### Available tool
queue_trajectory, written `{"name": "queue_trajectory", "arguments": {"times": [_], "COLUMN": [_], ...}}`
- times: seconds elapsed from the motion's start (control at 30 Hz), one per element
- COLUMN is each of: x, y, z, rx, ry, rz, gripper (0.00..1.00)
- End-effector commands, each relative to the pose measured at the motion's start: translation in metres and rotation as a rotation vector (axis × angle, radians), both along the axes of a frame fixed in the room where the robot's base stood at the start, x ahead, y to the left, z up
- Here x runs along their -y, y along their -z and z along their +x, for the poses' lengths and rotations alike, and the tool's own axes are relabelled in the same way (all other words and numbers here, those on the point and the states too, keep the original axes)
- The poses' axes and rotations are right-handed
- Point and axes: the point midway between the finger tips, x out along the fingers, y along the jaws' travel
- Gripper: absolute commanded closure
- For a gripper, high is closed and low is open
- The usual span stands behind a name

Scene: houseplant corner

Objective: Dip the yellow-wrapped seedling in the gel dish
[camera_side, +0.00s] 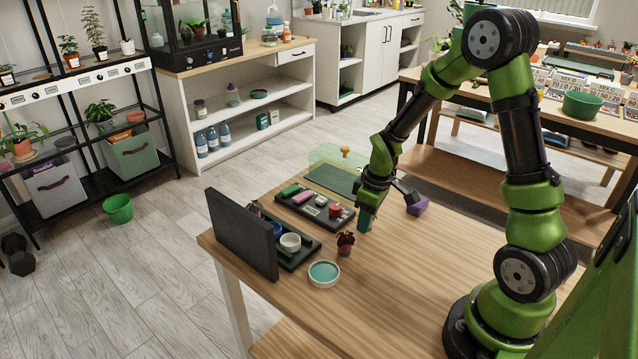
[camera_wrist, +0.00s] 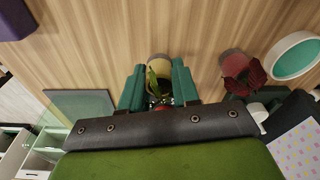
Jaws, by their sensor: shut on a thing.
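My gripper (camera_side: 366,219) is low over the wooden table, right of the dark tray, its teal fingers pointing down. In the wrist view my gripper (camera_wrist: 158,88) is shut on the yellow-wrapped seedling (camera_wrist: 158,67), whose pale yellow wrap and green leaves show between the fingers. The fingers hide the seedling in the side view; I cannot tell whether it touches the table. The gel dish (camera_side: 324,273), round and white-rimmed with teal gel, sits near the front table edge, apart from my gripper. The dish also shows at the wrist view's right (camera_wrist: 297,57).
A dark red-leaved seedling (camera_side: 345,243) stands between my gripper and the dish. A tray of small items (camera_side: 343,222), an upright dark panel (camera_side: 241,233) and a white cup (camera_side: 290,242) lie left. A purple block (camera_side: 418,206) is right. The table's right front is clear.

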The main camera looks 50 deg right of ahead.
Motion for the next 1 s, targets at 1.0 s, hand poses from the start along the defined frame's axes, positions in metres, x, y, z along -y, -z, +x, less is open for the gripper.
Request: {"name": "queue_trajectory", "arguments": {"times": [1.0], "x": [-0.166], "y": [-0.062], "z": [-0.008], "rx": [-0.015], "ry": [-0.696], "rz": [0.013], "gripper": [0.98]}}
